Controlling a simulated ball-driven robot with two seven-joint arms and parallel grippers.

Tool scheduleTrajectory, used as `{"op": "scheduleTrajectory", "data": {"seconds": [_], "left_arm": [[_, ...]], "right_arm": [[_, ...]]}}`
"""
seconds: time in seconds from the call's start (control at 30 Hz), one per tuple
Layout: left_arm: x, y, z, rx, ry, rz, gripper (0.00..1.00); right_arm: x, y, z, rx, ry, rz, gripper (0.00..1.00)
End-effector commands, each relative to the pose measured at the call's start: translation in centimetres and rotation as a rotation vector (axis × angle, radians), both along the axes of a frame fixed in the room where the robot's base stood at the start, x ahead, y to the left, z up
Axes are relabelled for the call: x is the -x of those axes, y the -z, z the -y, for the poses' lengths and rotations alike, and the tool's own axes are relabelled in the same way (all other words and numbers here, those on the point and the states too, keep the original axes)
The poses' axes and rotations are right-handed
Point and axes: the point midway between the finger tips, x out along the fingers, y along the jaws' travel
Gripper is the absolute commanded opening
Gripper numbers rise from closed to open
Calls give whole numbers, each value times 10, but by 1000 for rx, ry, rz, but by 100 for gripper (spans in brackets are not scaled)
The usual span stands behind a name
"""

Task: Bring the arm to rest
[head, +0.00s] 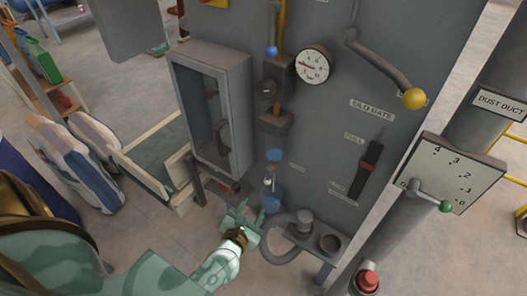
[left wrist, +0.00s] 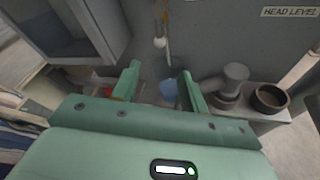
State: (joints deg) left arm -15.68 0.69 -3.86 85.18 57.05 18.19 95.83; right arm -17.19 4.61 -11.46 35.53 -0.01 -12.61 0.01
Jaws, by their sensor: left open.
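My left gripper (head: 252,219) is green and open, in front of the lower part of the grey machine panel. In the left wrist view its two fingers (left wrist: 158,88) stand apart with nothing gripped between them. Beyond the fingers is a blue cup-like object (left wrist: 168,90), which also shows just above the gripper in the head view (head: 271,198). I cannot tell how far apart they are. My left arm comes in from the lower left of the head view. My right gripper is not in view.
A shelf right of the gripper carries a grey capped fitting (left wrist: 232,82) and a dark round cup (left wrist: 270,98). A grey open-fronted box (head: 212,105) sticks out at left. A yellow-knobbed lever (head: 414,98) and green-knobbed lever (head: 445,206) project at right. Sacks (head: 75,165) stand at left.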

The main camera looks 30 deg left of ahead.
Motion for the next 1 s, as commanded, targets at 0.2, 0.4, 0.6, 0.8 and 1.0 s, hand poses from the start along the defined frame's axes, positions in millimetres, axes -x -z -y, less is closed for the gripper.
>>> {"op": "scheduleTrajectory", "data": {"seconds": [0.2,0.4,0.6,0.8,1.0], "left_arm": [[0,0,0,-11,3,-2,44],[8,23,15,-456,216,-128,44],[107,162,48,-1453,1015,-429,44],[251,260,40,-2007,1885,-389,44],[355,295,14,2020,-2325,239,44]], "right_arm": [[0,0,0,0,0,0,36],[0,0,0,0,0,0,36],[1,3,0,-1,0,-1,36],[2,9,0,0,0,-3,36],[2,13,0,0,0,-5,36]]}}
